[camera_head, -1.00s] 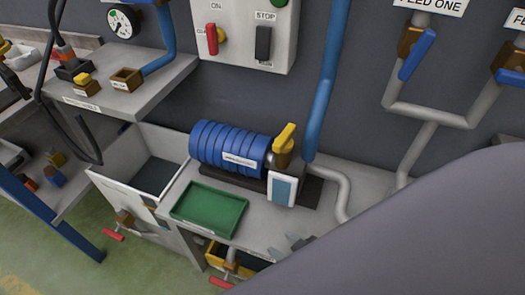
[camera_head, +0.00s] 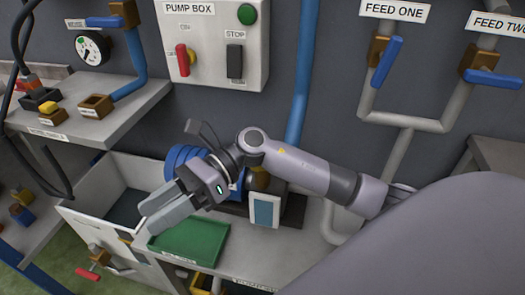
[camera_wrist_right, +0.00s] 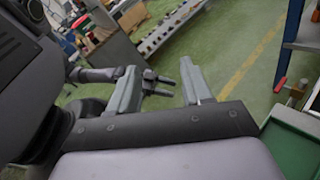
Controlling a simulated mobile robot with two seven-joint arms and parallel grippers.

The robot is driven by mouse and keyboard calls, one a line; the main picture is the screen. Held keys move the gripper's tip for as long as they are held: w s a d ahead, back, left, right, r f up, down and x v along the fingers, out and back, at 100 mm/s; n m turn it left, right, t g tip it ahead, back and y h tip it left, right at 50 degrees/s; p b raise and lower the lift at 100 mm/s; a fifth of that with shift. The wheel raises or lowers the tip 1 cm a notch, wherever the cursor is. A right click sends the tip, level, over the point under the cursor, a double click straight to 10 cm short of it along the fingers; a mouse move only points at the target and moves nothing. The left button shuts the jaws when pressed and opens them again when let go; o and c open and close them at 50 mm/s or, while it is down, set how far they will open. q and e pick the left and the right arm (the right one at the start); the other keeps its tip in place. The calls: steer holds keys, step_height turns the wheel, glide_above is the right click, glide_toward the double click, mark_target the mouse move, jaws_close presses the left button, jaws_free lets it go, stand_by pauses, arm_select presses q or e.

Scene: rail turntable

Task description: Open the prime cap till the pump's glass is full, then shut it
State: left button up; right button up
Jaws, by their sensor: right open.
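The pump's blue ribbed body (camera_head: 180,158) shows in the head view, partly behind my right arm. The pump's glass (camera_head: 266,211) is a pale blue panel in a white frame at its right end; I cannot tell its level. A brown round fitting (camera_head: 258,180) shows above the glass; the yellow lever on top is hidden by my arm. My right gripper (camera_head: 158,217) is open and empty, left of the glass and above the green tray. Its spread fingers also show in the right wrist view (camera_wrist_right: 158,90). Dark prongs (camera_wrist_right: 157,85) between them may be my left gripper.
The green tray (camera_head: 205,248) lies on the bench in front of the pump. A pump box (camera_head: 205,50) with a red switch hangs above. A blue pipe (camera_head: 302,80) rises behind my arm. Feed valves (camera_head: 385,62) are at upper right. An open white bin (camera_head: 90,205) stands left.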

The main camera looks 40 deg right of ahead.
steer(key=w+d+n+h, duration=0.2)
steer(key=d+h, duration=0.3)
steer(key=d, duration=0.3)
steer(key=w+d+r+n+t+h+b, duration=0.1)
steer(key=w+d+n+h, duration=0.1)
steer(key=d+h, duration=0.4)
steer(key=w+d+r+n+h+b, duration=0.1)
steer(key=w+d+n+h, duration=0.2)
steer(key=d, duration=0.8)
steer(key=shift+w+r+n+h, duration=0.1)
steer(key=shift+r+n+h, duration=0.1)
steer(key=shift+n+h, duration=0.8)
steer(key=shift+f, duration=3.5)
jaws_close()
